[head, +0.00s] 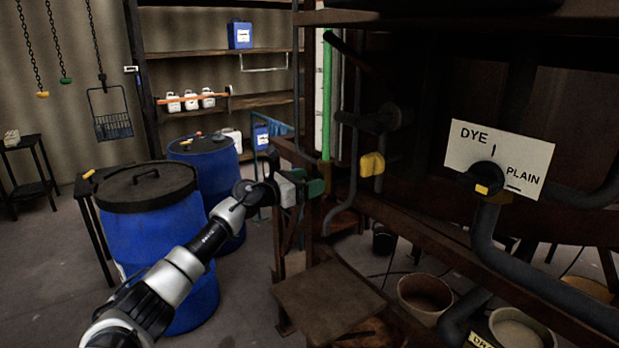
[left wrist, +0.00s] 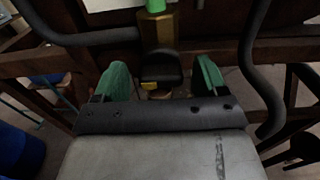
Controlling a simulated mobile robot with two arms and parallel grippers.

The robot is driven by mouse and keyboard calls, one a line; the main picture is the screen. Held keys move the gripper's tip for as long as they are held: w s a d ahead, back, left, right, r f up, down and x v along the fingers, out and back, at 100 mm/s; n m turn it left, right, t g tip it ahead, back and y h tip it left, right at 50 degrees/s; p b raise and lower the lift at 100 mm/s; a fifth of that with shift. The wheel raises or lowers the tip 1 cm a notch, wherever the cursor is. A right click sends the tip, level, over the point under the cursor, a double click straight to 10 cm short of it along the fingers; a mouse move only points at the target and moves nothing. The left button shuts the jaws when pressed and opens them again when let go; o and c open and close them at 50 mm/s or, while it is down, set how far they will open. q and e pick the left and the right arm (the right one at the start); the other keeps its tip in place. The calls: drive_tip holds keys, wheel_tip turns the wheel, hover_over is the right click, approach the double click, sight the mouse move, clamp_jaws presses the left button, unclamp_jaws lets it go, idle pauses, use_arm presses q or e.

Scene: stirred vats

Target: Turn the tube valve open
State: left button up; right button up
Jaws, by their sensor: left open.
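The tube valve's black knob (left wrist: 160,68) with a yellow mark shows in the left wrist view, below a brass-coloured fitting (left wrist: 155,28) and the green tube (left wrist: 155,5). In the head view the green tube (head: 327,100) runs upright beside a white scale strip; the knob is hidden there behind my gripper. My left gripper (head: 308,187) is open at the foot of the tube. In the left wrist view its green fingers (left wrist: 162,75) stand one on each side of the knob, with gaps visible on both sides. I cannot tell how deep the knob sits between them. My right gripper is not in view.
Dark pipes flank the fitting, and a yellow-handled valve (head: 372,164) sits to its right. A DYE/PLAIN plate (head: 520,160) with a black selector is further right. Blue drums (head: 150,240) stand left, near my arm. A brown board (head: 328,300) and buckets (head: 424,296) lie below.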

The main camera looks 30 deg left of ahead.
use_arm(q)
drive_tip(key=shift+w+d, duration=0.2)
drive_tip(key=shift+w, duration=0.1)
drive_tip(key=shift+c, duration=0.4)
drive_tip(key=c, duration=0.8)
drive_tip(key=shift+c, duration=0.2)
